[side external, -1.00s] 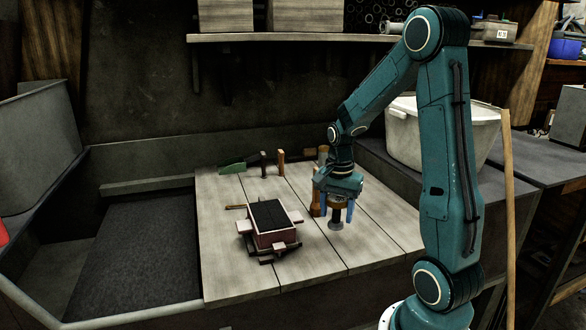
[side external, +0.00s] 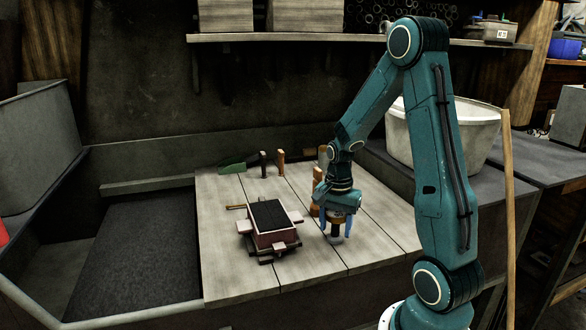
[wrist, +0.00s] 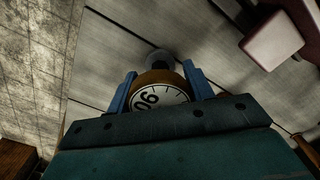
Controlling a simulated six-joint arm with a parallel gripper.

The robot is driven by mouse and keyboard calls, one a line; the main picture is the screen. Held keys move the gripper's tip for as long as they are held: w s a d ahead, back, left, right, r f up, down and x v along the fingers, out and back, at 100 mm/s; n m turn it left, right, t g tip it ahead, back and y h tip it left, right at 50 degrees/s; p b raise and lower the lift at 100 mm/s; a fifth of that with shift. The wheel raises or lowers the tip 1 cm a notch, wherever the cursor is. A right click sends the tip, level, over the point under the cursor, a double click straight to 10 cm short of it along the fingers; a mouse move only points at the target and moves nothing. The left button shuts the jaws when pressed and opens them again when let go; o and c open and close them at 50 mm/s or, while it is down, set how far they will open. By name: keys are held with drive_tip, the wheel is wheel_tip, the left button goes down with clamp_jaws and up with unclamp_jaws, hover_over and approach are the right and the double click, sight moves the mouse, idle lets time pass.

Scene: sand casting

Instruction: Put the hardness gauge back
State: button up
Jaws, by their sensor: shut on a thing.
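The hardness gauge (side external: 336,239) is upright in my gripper (side external: 337,222), over the right part of the wooden board. Its grey foot points down, at or just above the board; I cannot tell if it touches. In the wrist view the gauge (wrist: 160,97) shows a white numbered dial with a tan rim, between the two blue fingers of my gripper (wrist: 160,88), which are shut on it. The foot is partly hidden behind the rim there.
A red moulding box with dark sand (side external: 268,213) stands left of the gauge on the wooden board (side external: 225,270). A brown wooden piece (side external: 315,206) stands close behind my gripper. A green tool (side external: 232,168) and upright handles (side external: 281,162) are at the back. The front right board is clear.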

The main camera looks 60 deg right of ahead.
drive_tip(key=shift+f, duration=0.15)
drive_tip(key=o, duration=1.3)
drive_tip(key=shift+r, duration=0.2)
wheel_tip(320, 180, up, 12)
drive_tip(key=s+a+r+n+t, duration=0.2)
drive_tip(key=a+n, duration=0.4)
drive_tip(key=a, duration=0.1)
drive_tip(key=s+a+r+n+t, duration=0.1)
drive_tip(key=s+a+r+n, duration=0.1)
drive_tip(key=a+n, duration=0.4)
drive_tip(key=s+a+r+n+t, duration=0.2)
drive_tip(key=s+a+n, duration=0.2)
drive_tip(key=a+n, duration=0.2)
drive_tip(key=shift+a+r+t, duration=0.3)
drive_tip(key=shift+a+r, duration=0.1)
drive_tip(key=shift+a, duration=0.95)
